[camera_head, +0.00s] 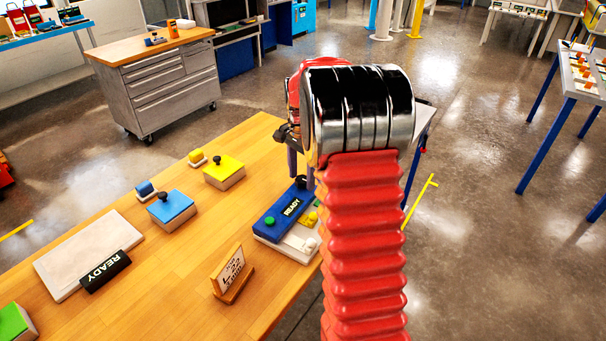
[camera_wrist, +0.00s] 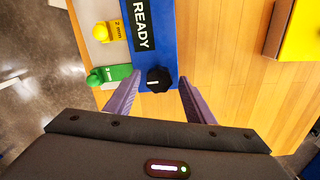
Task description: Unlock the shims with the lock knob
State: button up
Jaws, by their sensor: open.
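The black lock knob (camera_wrist: 159,80) has a white mark on top and sits at the end of a blue bar (camera_wrist: 160,14) labelled READY. In the wrist view my gripper (camera_wrist: 158,86) is open, with one finger on each side of the knob and a gap on both sides. A yellow 2 mm shim (camera_wrist: 109,32) and a green shim (camera_wrist: 110,74) lie beside the bar on a pale base (camera_wrist: 92,12). In the head view the knob (camera_head: 300,182) shows at the bar's far end, near my gripper's fingers (camera_head: 300,164).
A sign (camera_head: 230,273) stands on the wooden table near the bar. Blue (camera_head: 171,209) and yellow (camera_head: 224,171) blocks, a green block (camera_head: 15,322) and a white plate (camera_head: 85,254) with a black READY label lie further left. Bare wood lies between them.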

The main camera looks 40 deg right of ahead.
jog(key=c, duration=1.1)
jog(key=shift+o, duration=0.2)
jog(key=shift+w, duration=0.1)
